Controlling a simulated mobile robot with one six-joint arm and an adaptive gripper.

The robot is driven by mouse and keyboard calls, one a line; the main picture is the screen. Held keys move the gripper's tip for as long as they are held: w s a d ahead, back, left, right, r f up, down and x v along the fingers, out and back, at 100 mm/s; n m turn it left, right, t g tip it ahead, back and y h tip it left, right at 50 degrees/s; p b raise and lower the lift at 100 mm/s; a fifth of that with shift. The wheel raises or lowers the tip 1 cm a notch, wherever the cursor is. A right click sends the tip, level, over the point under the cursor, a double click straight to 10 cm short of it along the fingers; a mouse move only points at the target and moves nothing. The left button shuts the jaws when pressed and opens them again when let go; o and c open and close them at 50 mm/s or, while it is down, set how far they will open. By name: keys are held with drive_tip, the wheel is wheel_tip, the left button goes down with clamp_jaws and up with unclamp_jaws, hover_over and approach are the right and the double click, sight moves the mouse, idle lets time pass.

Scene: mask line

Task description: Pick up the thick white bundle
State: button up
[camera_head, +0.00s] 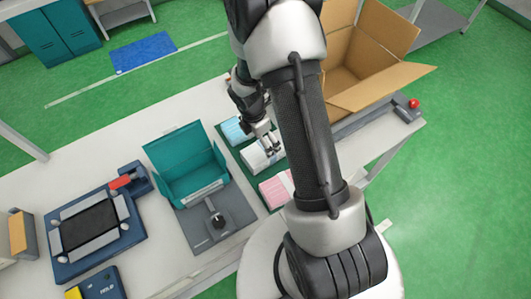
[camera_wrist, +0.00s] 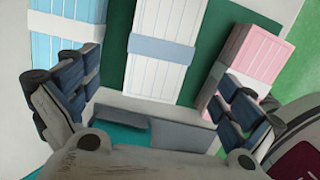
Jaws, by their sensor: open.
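The thick white bundle (camera_head: 256,159) lies on a dark green mat (camera_head: 263,187) between a light blue bundle (camera_head: 235,130) and a pink bundle (camera_head: 275,190). In the wrist view the white bundle (camera_wrist: 163,45) stands in the middle, with a grey-blue band around it. My gripper (camera_head: 269,146) is over the white bundle in the head view. In the wrist view its fingers (camera_wrist: 160,78) are spread wide, one to each side of the white bundle, and nothing is between them. I cannot tell the exact height gap. My arm hides part of the table.
A teal open box (camera_head: 185,160) on a grey stand is left of the mat. A dark blue device (camera_head: 95,232) sits further left. An open cardboard box (camera_head: 370,55) stands behind my arm at the right. A small unit with a red button (camera_head: 412,104) is at the table's right end.

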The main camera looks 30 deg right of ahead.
sight(263, 150)
drive_tip(key=f, duration=0.1)
drive_tip(key=f+b, duration=0.1)
drive_tip(key=f, duration=0.2)
drive_tip(key=shift+d+f, duration=0.1)
drive_tip(key=shift+d, duration=0.25)
drive_tip(key=f+b, duration=0.1)
drive_tip(key=f, duration=0.1)
drive_tip(key=d+f+b, duration=0.1)
drive_tip(key=f+b, duration=0.1)
drive_tip(key=f, duration=0.1)
drive_tip(key=shift+w+d, duration=0.1)
drive_tip(key=shift+d, duration=0.05)
drive_tip(key=shift+c, duration=0.6)
drive_tip(key=c, duration=1.1)
